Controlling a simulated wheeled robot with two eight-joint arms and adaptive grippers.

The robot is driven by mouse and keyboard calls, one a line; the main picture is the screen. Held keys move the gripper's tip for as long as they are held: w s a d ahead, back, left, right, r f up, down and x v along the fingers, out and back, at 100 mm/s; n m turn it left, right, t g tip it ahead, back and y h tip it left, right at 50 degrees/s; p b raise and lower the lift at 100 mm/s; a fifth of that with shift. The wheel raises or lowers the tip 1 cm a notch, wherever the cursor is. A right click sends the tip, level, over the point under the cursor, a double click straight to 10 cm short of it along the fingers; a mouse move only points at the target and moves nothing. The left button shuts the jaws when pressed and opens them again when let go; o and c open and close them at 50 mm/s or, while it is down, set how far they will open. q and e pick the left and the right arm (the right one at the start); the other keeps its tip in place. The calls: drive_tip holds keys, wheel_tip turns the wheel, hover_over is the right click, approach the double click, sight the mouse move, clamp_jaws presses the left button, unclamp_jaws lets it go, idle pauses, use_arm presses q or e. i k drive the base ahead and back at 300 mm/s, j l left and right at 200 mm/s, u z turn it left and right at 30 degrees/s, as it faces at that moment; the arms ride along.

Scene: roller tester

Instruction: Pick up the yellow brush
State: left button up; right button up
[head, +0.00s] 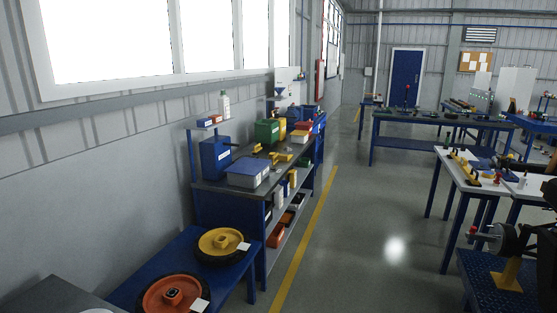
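I cannot pick out the yellow brush for certain. Small yellow items (283,157) lie on the dark top of the workbench (213,187) along the left wall, beside a blue-grey box with a pale lid (247,172). They are too small to tell whether one is a brush. Another long yellow item (463,166) lies on the white-topped table (447,155) at the right; its kind is also unclear. Neither of my grippers is in view.
A low blue table (160,285) in front holds a yellow wheel (221,243) and an orange wheel (172,294). A roller machine (508,240) stands at the lower right. The aisle floor (360,230) between is clear, with a yellow line (303,240) beside the bench.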

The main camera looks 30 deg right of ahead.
sight(258, 151)
drive_tip(key=i+l+z, duration=0.3)
drive_tip(key=l, duration=0.2)
drive_tip(key=i+l+z, duration=0.6)
drive_tip(key=i+l, duration=0.2)
drive_tip(key=i+l+z, duration=0.3)
drive_tip(key=i, duration=0.15)
drive_tip(key=i+z, duration=0.3)
drive_tip(key=i, duration=0.15)
drive_tip(key=i+l+z, duration=0.1)
drive_tip(key=i+z, duration=0.2)
drive_tip(key=i, duration=0.2)
drive_tip(key=i+l, duration=0.1)
drive_tip(key=i, duration=0.95)
drive_tip(key=i+u, duration=0.1)
drive_tip(key=i, duration=0.95)
drive_tip(key=i+u, duration=0.4)
drive_tip(key=i+l+u, duration=0.3)
drive_tip(key=i+u, duration=0.15)
drive_tip(key=i, duration=0.1)
